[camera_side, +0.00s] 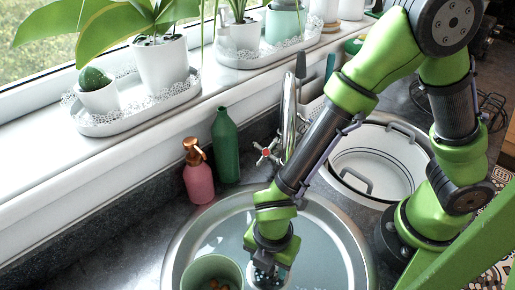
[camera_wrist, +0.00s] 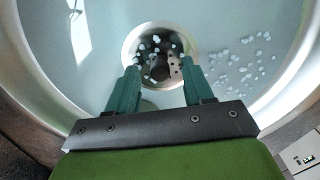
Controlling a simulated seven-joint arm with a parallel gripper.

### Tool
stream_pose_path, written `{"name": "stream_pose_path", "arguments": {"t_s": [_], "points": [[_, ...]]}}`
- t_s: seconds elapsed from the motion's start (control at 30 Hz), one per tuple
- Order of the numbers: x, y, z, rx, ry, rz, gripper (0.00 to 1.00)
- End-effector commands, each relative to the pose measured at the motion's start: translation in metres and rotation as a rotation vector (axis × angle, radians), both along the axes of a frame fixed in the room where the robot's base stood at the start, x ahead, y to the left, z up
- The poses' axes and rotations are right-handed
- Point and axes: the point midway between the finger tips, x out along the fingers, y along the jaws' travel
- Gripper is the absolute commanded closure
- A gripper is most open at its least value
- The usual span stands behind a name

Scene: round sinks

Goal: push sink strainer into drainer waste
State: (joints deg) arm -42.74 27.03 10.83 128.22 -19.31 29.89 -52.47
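The round metal sink (camera_side: 335,235) lies below my arm, and its basin (camera_wrist: 75,70) fills most of the wrist view. The drain waste (camera_wrist: 129,42) shows there as a pale ring around a dark hole. A dark, perforated part that looks like the sink strainer (camera_wrist: 157,72) is inside the ring, with white bits on and around it; how deep it sits is unclear. My gripper (camera_wrist: 160,75) is open, its two green fingers apart on either side of the drain's near edge. In the side view my gripper (camera_side: 268,272) points down into the sink and hides the drain.
A green pot (camera_side: 192,273) with orange bits stands left of my gripper. White bits (camera_wrist: 240,60) are scattered right of the drain. A pink bottle (camera_side: 198,180), a green bottle (camera_side: 226,150) and the tap (camera_side: 289,120) stand behind the sink. A second, white basin (camera_side: 385,160) is at right.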

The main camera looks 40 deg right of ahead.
Motion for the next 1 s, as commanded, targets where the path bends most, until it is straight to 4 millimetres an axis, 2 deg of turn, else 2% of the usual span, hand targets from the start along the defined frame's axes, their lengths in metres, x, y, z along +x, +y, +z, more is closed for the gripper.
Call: {"name": "stream_pose_path", "arguments": {"t_s": [0.27, 0.43, 1.0], "points": [[0.0, 0.0, 0.001, 0.0, -0.001, 0.0, 0.48], [0.001, 0.001, 0.016, 0.004, -0.003, -0.002, 0.48], [0.001, 0.001, 0.143, 0.005, -0.005, -0.001, 0.48]]}}
